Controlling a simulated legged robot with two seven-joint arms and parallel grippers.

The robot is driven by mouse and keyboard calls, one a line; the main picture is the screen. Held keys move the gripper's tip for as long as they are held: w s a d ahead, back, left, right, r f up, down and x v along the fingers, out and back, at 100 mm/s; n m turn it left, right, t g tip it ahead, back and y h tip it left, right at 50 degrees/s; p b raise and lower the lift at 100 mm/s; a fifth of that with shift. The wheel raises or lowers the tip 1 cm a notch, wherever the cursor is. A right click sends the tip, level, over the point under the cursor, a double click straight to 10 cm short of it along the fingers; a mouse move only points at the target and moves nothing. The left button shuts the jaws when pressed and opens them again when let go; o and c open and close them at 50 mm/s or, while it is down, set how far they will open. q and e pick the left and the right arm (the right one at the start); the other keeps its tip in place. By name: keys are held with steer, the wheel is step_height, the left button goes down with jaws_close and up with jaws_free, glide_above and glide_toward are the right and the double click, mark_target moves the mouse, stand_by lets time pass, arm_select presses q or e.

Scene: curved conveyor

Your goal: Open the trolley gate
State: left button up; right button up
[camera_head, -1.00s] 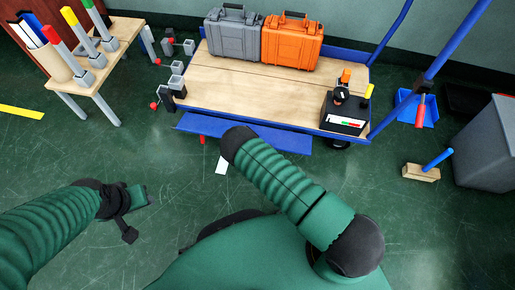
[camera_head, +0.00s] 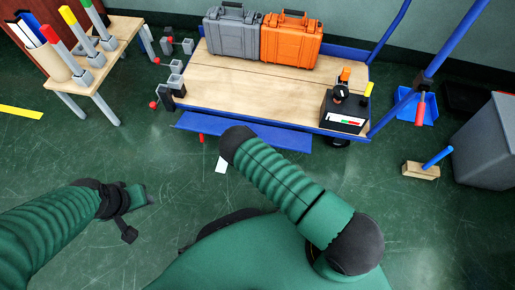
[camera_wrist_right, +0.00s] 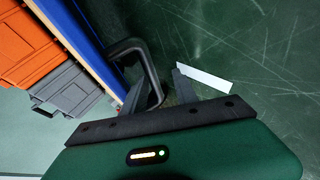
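The trolley (camera_head: 260,88) has a wooden deck and blue frame. A blue gate panel (camera_head: 245,134) slopes outward along its near side. In the right wrist view a black loop handle (camera_wrist_right: 148,66) stands out from the blue edge (camera_wrist_right: 82,38). My right gripper (camera_wrist_right: 158,82) is open, with its fingers apart on either side of part of the handle; I cannot tell whether they touch it. In the head view my right forearm hides this gripper. My left gripper (camera_head: 140,213) is low at the left, away from the trolley, its fingers apart.
A grey case (camera_head: 233,36), an orange case (camera_head: 290,42) and a black device (camera_head: 344,112) sit on the trolley. A small table (camera_head: 95,68) with coloured-tipped posts stands left. A brush (camera_head: 420,170) and a grey bin (camera_head: 488,145) are right. The floor at left is mostly clear.

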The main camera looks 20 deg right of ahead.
arm_select(q)
steer(key=shift+f, duration=0.25)
arm_select(e)
steer(key=shift+s+d+f+g, duration=0.15)
steer(key=shift+d+f+g, duration=0.25)
steer(key=shift+f, duration=0.4)
arm_select(q)
step_height(320, 180, up, 10)
steer(key=w+p, duration=0.1)
steer(key=p, duration=0.9)
steer(key=shift+w+d+p, duration=0.2)
steer(key=shift+d+p, duration=0.15)
steer(key=shift+p, duration=0.05)
arm_select(e)
steer(key=v, duration=1.7)
steer(key=shift+a+r+t, duration=0.3)
steer(key=shift+t, duration=0.1)
arm_select(q)
steer(key=shift+f, duration=0.1)
arm_select(e)
steer(key=shift+s, duration=0.1)
